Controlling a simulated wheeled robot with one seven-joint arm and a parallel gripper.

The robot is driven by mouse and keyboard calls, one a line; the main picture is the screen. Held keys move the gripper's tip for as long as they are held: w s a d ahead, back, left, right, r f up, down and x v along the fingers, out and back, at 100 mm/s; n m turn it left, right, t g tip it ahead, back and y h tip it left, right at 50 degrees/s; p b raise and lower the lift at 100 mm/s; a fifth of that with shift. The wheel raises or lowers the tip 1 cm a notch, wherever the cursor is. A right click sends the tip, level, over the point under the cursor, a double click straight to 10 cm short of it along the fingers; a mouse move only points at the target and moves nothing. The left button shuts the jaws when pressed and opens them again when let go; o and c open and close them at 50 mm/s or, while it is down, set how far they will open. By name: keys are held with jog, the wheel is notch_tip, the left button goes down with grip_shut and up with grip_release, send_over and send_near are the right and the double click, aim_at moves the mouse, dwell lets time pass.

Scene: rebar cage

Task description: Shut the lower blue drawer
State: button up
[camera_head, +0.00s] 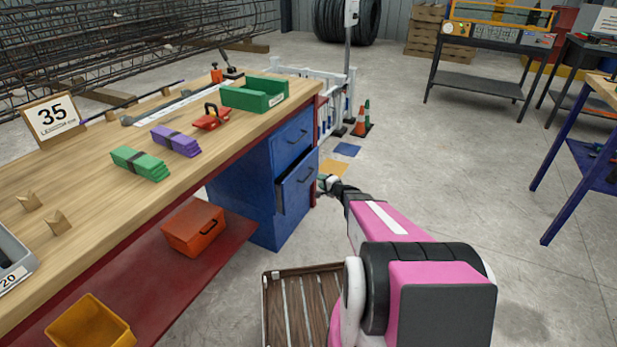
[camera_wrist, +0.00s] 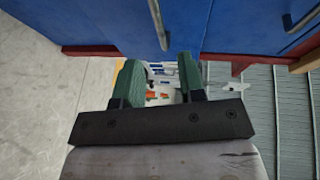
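The lower blue drawer (camera_head: 300,190) is in the blue cabinet (camera_head: 245,195) under the workbench's far end. It stands partly pulled out, with a dark gap above its front. The upper drawer (camera_head: 293,133) looks closed. My gripper (camera_head: 326,182) is just right of the lower drawer's front. In the wrist view, my gripper's green fingers (camera_wrist: 158,80) are apart with nothing held between them. Blue fronts with metal handles (camera_wrist: 157,24) lie just beyond the fingers. I cannot tell whether the fingers touch a front.
The workbench (camera_head: 95,215) carries a green bin (camera_head: 254,95), purple and green blocks, and tools. A red toolbox (camera_head: 194,228) sits on its lower shelf. A slatted wooden crate (camera_head: 300,300) is beside my arm. Open floor (camera_head: 430,170) lies right.

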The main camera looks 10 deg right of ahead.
aim_at(310, 175)
jog(key=x, duration=0.9)
jog(key=shift+f, duration=0.1)
jog(key=shift+a, duration=0.1)
grip_shut()
